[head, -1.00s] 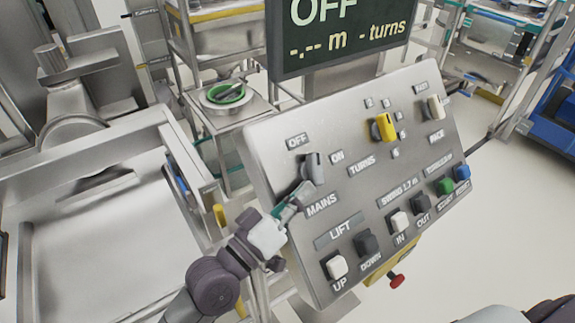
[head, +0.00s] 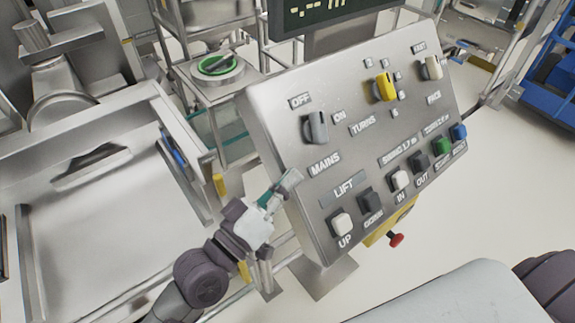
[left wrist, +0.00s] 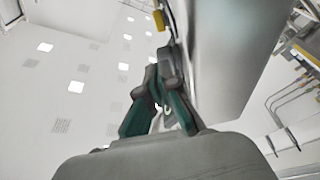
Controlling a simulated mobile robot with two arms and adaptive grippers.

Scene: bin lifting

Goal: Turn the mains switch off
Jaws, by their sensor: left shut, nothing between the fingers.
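The mains switch (head: 315,127) is a grey rotary knob at the upper left of the tilted control panel (head: 290,150). Its OFF label is at the upper left and its ON label at the right. The knob stands roughly upright; I cannot tell which label it points to. My left gripper (head: 288,184) is shut and empty, below and left of the knob at the panel's left edge, apart from the knob. In the left wrist view the fingers (left wrist: 160,88) are together beside the panel face (left wrist: 230,60). My right gripper is not in view.
A display (head: 330,12) is cut off at the top.

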